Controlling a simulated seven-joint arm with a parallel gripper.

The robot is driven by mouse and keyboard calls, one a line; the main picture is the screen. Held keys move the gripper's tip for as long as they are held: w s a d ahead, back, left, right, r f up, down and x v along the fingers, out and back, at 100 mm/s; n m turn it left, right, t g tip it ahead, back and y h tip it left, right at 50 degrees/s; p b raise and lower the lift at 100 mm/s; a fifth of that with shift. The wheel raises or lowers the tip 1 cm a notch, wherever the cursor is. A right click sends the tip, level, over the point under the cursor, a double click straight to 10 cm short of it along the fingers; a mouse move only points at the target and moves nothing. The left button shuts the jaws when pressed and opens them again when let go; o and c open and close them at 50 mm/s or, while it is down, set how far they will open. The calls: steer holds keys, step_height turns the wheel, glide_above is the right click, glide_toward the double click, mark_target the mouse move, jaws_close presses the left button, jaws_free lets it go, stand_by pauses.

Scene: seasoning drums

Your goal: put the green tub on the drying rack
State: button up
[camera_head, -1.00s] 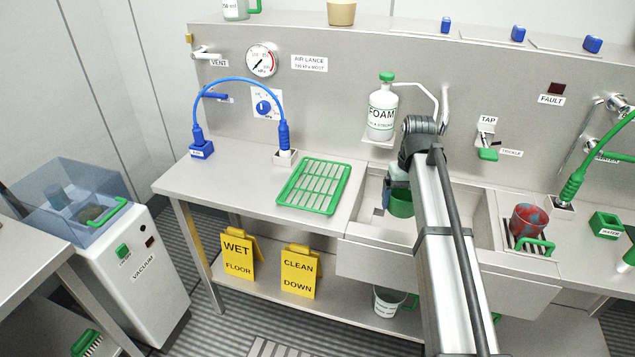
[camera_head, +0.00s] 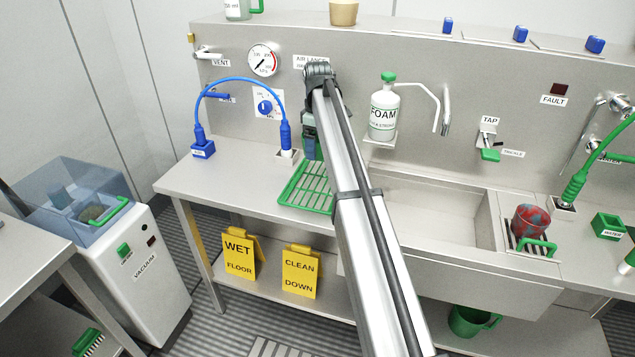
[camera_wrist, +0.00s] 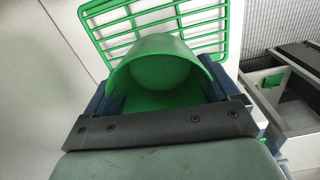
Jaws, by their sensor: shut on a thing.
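My gripper (camera_head: 312,128) is shut on the green tub (camera_head: 312,151), which is partly hidden by the gripper and arm in the head view. In the wrist view the tub (camera_wrist: 162,72) sits between the two blue-grey fingers, its rounded wall and opening showing. The green drying rack (camera_head: 305,209) lies flat on the left part of the steel counter, its right side covered by my arm. The tub is held above the rack's far end in the head view. In the wrist view the rack (camera_wrist: 226,30) shows beyond the tub; no contact can be made out.
The FOAM bottle (camera_head: 383,112) stands on a bracket to the right. The sink basin (camera_head: 440,215) is empty where visible.

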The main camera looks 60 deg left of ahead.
mark_target(318, 181)
steer(key=shift+n, duration=0.4)
steer(key=shift+f, duration=5)
steer(key=o, duration=1)
steer(key=shift+f, duration=0.1)
steer(key=shift+o, duration=0.2)
step_height(318, 181, up, 12)
steer(key=shift+r, duration=0.15)
